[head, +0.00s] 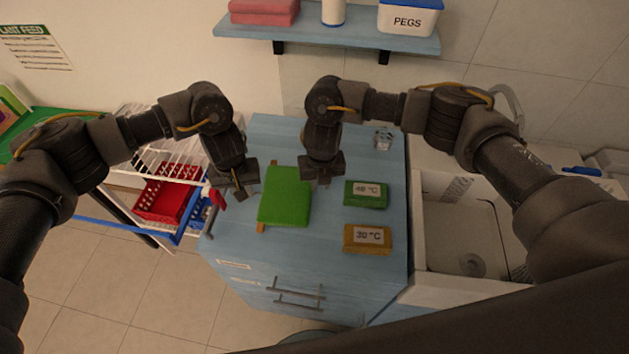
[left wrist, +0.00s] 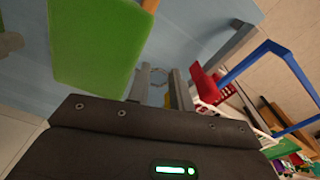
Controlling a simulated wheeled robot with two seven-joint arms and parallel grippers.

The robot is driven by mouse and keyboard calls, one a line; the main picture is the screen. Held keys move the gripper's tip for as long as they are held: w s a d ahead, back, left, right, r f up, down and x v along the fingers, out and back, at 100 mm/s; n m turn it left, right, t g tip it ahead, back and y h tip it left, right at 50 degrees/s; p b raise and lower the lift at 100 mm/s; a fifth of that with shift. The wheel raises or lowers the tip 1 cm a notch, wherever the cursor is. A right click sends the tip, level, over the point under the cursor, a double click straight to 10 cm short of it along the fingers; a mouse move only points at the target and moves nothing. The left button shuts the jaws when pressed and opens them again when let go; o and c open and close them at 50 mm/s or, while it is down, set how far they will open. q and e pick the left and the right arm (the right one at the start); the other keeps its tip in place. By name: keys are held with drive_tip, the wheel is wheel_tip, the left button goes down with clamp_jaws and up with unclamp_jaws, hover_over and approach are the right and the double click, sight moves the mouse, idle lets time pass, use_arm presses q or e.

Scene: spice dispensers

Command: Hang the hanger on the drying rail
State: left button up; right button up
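My left gripper (head: 238,188) hangs above the left edge of the blue cabinet top, left of a folded green cloth (head: 287,196). In the left wrist view its two grey fingers (left wrist: 158,88) stand apart, and I see nothing held between them. My right gripper (head: 321,178) points down above the cabinet top, just right of the cloth's far end; its finger gap is too small to judge. A blue rail (head: 125,231) frames the white rack at the left; a blue bar also shows in the left wrist view (left wrist: 252,58). I cannot clearly pick out a hanger.
A red item (head: 217,199) sits beside my left gripper at the cabinet's edge. A green block (head: 366,200) and an ochre block (head: 367,244) lie right of the cloth. A red basket (head: 165,200) is in the rack. A sink (head: 465,240) lies right, a shelf (head: 340,43) above.

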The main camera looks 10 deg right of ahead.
drive_tip(key=shift+w+f, duration=0.25)
drive_tip(key=shift+w, duration=0.2)
drive_tip(key=shift+s+r, duration=0.2)
drive_tip(key=shift+s, duration=0.2)
use_arm(q)
wheel_tip(320, 180, up, 10)
use_arm(e)
drive_tip(key=shift+w+f, duration=0.1)
drive_tip(key=shift+w, duration=0.15)
use_arm(q)
drive_tip(key=shift+f, duration=0.1)
use_arm(e)
wheel_tip(320, 180, up, 12)
drive_tip(key=shift+s, duration=0.45)
